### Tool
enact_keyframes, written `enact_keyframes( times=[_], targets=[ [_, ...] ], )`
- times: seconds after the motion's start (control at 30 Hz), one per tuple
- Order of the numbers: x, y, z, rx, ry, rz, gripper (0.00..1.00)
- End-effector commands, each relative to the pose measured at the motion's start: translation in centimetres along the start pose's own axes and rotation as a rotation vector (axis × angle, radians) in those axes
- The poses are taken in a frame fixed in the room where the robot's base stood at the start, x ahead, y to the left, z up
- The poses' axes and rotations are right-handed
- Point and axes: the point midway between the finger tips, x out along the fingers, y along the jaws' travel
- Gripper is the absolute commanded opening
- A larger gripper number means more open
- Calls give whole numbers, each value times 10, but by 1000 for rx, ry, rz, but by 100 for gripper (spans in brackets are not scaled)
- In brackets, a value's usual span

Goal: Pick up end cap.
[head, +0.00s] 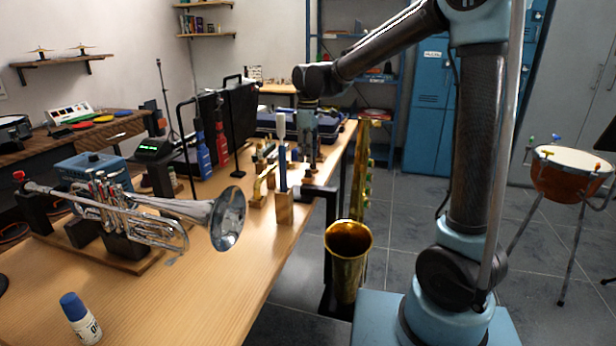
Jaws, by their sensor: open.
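My arm reaches over the far part of the wooden table (213,283), and my gripper (314,160) hangs down, small in the picture, above or beside the small items there. The gripper is open; nothing shows held in it. I cannot pick out the end cap for certain. Small brass-coloured and wooden pieces (262,180) stand just left of the gripper, close together, and any of them or something behind them could be it. A blue upright rod (282,170) in a wooden block (284,208) stands in front of the gripper.
A silver trumpet (135,217) rests on a stand at the near left. A white bottle with blue cap (82,322) stands at the front. Red (220,143) and blue (202,155) bottles stand behind. The near table middle is clear.

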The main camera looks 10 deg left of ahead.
Motion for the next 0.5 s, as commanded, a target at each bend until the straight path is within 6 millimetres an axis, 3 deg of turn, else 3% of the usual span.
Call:
enact_keyframes(
  times=[0.17,0.5],
  targets=[
    [10,0,0,0,0,0,41],
    [50,1,0,1,0,0,41]
  ],
)
